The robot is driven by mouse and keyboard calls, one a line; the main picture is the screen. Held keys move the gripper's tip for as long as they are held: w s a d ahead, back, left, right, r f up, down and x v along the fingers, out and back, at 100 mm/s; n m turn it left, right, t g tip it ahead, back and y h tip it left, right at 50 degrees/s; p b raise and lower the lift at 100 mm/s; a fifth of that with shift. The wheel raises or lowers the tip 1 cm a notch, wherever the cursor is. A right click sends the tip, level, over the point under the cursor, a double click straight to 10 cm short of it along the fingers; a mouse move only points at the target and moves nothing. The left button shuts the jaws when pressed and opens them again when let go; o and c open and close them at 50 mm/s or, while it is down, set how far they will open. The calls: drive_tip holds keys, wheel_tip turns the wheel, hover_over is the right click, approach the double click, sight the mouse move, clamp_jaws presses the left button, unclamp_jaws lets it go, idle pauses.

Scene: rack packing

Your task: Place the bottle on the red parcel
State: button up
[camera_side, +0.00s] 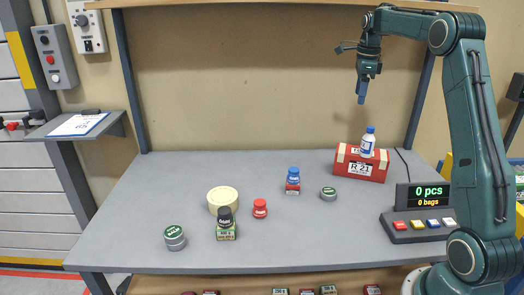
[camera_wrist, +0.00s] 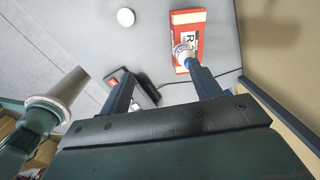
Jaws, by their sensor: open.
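A white bottle with a blue cap (camera_side: 368,141) stands upright on top of the red parcel (camera_side: 346,170), which is marked "R 21" and lies at the right rear of the grey table. In the wrist view the bottle (camera_wrist: 185,58) sits on the red parcel (camera_wrist: 188,19), near the tip of the right finger, which partly covers it. My gripper (camera_side: 362,92) is high above the parcel, apart from the bottle. In the wrist view my gripper (camera_wrist: 160,73) has its two fingers wide apart with nothing between them.
A blue jar (camera_side: 293,175) stands on a small red box; a dark jar (camera_side: 225,214) stands on a green box. A red jar (camera_side: 260,208), cream tub (camera_side: 221,197) and two tins (camera_side: 328,194) (camera_side: 175,238) are about. A button console (camera_side: 420,226) is at the right. The left rear is clear.

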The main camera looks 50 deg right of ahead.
drive_tip(key=s+a+r+n+t, duration=0.1)
drive_tip(key=s+a+r+n, duration=0.15)
drive_tip(key=a+n, duration=0.4)
drive_tip(key=s+a+r+n+t, duration=0.1)
drive_tip(key=s+a+n, duration=0.25)
drive_tip(key=a, duration=0.55)
drive_tip(key=s+a+r+n, duration=0.2)
drive_tip(key=a+n, duration=0.3)
drive_tip(key=a, duration=0.3)
drive_tip(key=s+a+f+n+t, duration=0.1)
drive_tip(key=s+a+f+n, duration=0.2)
drive_tip(key=s+a+n, duration=0.3)
drive_tip(key=s+a+f+n+t, duration=0.1)
drive_tip(key=s+a+f+n, duration=0.3)
drive_tip(key=s+a+n, duration=0.2)
drive_tip(key=s+n, duration=0.2)
drive_tip(key=n, duration=0.1)
drive_tip(key=shift+s+f+t+y, duration=0.25)
drive_tip(key=shift+s+t+y, duration=0.05)
drive_tip(key=shift+t, duration=0.1)
drive_tip(key=shift+a, duration=0.1)
